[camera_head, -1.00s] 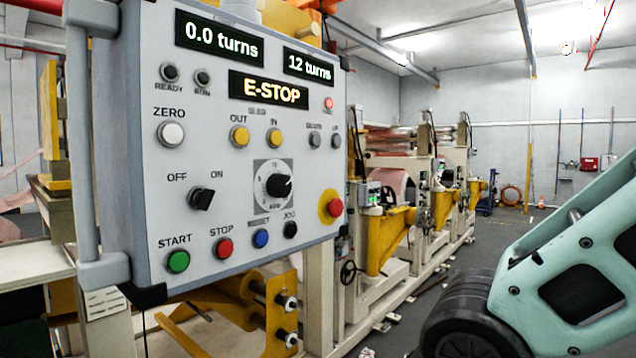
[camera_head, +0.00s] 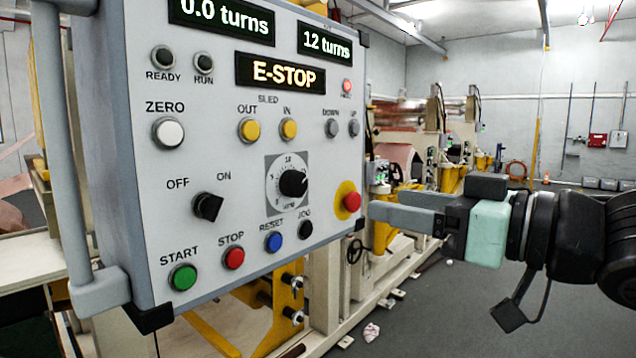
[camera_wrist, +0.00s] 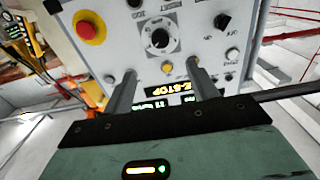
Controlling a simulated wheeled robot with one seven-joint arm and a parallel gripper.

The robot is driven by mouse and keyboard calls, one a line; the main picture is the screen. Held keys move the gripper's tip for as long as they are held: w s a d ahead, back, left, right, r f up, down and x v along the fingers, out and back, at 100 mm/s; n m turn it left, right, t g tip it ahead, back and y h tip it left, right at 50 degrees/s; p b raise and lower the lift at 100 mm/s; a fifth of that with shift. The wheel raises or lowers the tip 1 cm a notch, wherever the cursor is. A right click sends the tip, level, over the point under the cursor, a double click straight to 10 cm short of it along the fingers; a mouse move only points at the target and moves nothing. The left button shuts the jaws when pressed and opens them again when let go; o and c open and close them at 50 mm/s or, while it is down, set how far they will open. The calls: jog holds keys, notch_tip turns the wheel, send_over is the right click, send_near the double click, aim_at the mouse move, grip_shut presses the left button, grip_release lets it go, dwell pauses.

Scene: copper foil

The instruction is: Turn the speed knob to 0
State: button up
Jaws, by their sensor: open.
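The speed knob (camera_head: 292,183) is a black round knob on a grey square dial plate, low in the middle of the grey control panel (camera_head: 215,120). Its exact setting is too small to read. It also shows in the wrist view (camera_wrist: 160,39), beyond and between the fingertips. My gripper (camera_head: 400,212) is at the panel's right side, near the red emergency button (camera_head: 351,202). Its two fingers are apart and empty in the wrist view (camera_wrist: 161,72). The gripper is not on the knob. The displays read "0.0 turns", "12 turns" and "E-STOP".
Around the knob are the OFF/ON switch (camera_head: 207,206), the blue RESET button (camera_head: 273,241), the black JOG button (camera_head: 305,229) and the yellow IN button (camera_head: 288,128). A grey handle bar (camera_head: 62,150) runs along the panel's left edge. Open floor lies to the right.

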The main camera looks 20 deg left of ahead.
aim_at(300, 187)
jog(key=p+x, duration=0.5)
jog(key=x, duration=1)
jog(key=shift+a, duration=0.15)
jog(key=c, duration=1)
